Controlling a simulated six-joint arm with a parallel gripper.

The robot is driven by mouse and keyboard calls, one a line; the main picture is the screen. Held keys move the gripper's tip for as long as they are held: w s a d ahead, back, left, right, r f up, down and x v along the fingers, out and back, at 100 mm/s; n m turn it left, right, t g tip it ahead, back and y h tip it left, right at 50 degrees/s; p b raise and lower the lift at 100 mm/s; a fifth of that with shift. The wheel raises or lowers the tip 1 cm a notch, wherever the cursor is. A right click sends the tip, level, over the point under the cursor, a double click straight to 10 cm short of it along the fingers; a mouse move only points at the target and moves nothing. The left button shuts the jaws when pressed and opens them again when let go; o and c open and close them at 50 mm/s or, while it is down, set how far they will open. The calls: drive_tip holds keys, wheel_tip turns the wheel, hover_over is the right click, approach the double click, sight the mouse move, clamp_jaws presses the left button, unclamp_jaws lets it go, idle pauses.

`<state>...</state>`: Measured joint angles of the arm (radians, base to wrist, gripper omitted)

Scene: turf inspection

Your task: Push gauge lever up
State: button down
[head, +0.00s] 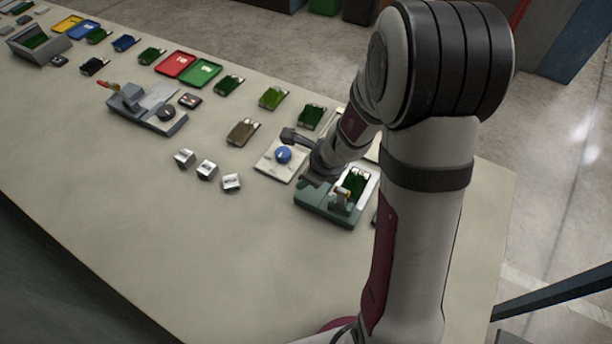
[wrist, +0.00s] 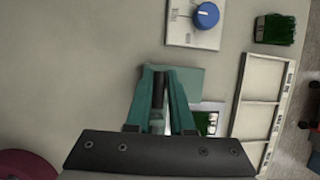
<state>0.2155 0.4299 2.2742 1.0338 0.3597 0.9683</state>
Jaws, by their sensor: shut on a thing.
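The green gauge (head: 328,212) stands on the table close to the arm, with a green turf sample (head: 357,187) at its right side. In the wrist view, the gauge's green body (wrist: 188,78) lies under my gripper (wrist: 160,82). Its two teal fingers are shut on a narrow dark grey piece (wrist: 158,95), which looks like the gauge lever. The fingers hide much of the gauge, and my wrist partly covers it in the head view.
A blue knob (head: 283,155) on a pale plate is just behind the gauge. Several small metal cubes (head: 206,170) lie to the left. A grey device (head: 146,108) with a red lever stands farther left. A white frame (wrist: 262,100) is right of the gripper. The front table is clear.

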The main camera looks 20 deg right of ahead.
drive_tip(key=c, duration=0.8)
unclamp_jaws()
drive_tip(key=shift+s+a+f, duration=0.1)
drive_tip(key=shift+s+f, duration=0.15)
drive_tip(key=shift+s, duration=0.05)
drive_tip(key=shift+c, duration=0.2)
drive_tip(key=shift+r, duration=0.1)
drive_tip(key=shift+w, duration=0.1)
drive_tip(key=shift+r, duration=0.25)
drive_tip(key=v, duration=1.5)
drive_tip(key=shift+r, duration=0.1)
